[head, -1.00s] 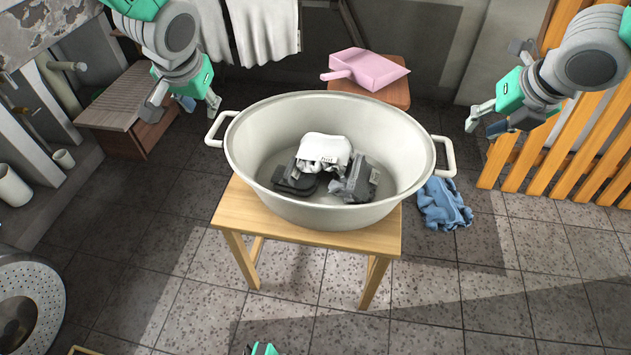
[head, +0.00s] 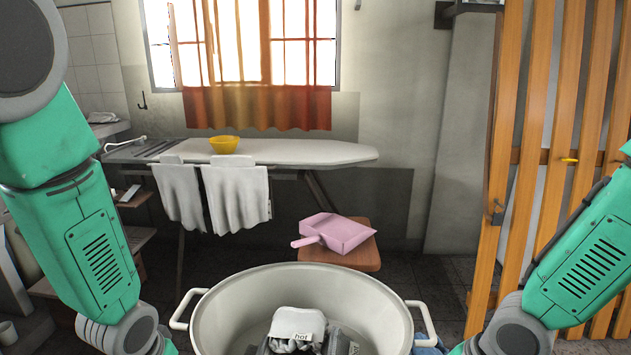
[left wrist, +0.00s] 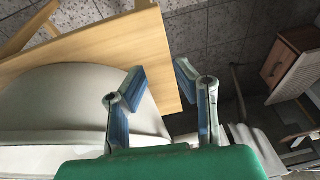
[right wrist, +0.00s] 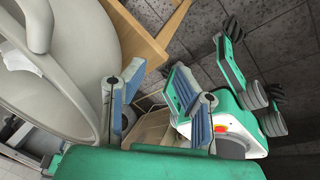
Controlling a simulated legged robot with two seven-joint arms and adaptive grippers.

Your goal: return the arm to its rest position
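My left arm comes down the left side of the head view and my right arm down the right side. Both grippers are below the picture there. In the left wrist view my left gripper (left wrist: 158,76) is open and empty, its fingers apart beside the edge of the wooden table (left wrist: 110,50). In the right wrist view my right gripper (right wrist: 157,75) is open and empty, near the tub's side. The pale washtub (head: 210,316) stands between my arms, holding a white cloth marked "hot" (head: 297,324) and dark items partly cut off below.
An ironing board (head: 300,152) with a yellow bowl (head: 224,144) and hanging towels (head: 236,197) stands behind. A pink dustpan (head: 338,232) lies on a wooden stool (head: 345,257). Orange wooden slats (head: 535,130) stand at the right, close to my right arm.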

